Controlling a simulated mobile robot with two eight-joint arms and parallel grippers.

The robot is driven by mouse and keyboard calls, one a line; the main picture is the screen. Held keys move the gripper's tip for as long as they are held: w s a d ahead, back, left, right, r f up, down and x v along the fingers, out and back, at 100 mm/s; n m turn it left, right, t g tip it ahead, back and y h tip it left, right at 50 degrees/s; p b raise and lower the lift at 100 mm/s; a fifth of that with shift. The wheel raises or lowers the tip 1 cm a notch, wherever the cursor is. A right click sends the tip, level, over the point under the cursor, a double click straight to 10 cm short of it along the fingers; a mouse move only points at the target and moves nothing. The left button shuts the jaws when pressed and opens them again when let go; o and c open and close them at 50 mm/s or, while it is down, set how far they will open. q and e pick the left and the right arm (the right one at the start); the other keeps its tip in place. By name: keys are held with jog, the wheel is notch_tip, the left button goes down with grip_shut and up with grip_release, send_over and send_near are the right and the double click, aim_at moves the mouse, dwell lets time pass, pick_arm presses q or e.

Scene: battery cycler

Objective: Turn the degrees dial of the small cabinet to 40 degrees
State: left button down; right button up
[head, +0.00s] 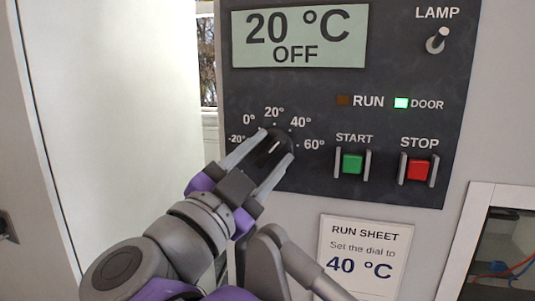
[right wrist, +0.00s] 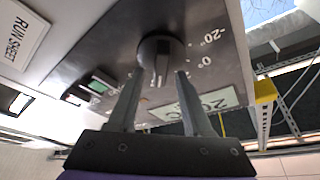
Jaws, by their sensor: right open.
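The degrees dial (head: 283,139) is a dark round knob with a white pointer line slanting up and to the right, on the black panel. Its scale runs from -20° to 60°. The display (head: 298,38) reads 20 °C and OFF. My right gripper (head: 276,146) is open, its fingers on either side of the dial and partly covering it. In the right wrist view, the dial (right wrist: 160,48) lies just beyond the two fingertips (right wrist: 160,75), with its grip bar between them. I cannot tell whether the fingers touch it. My left gripper is not in view.
The green START button (head: 352,164) and red STOP button (head: 418,170) sit between guards right of the dial. The LAMP switch (head: 437,41) is above. The DOOR light (head: 401,103) is lit green; RUN (head: 343,101) is dark. A run sheet (head: 360,255) below says 40 °C.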

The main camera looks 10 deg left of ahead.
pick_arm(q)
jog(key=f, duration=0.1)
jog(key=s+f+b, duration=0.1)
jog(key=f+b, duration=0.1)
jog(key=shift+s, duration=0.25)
pick_arm(e)
jog(key=v, duration=1)
jog(key=shift+s, duration=0.3)
jog(key=shift+f, duration=0.1)
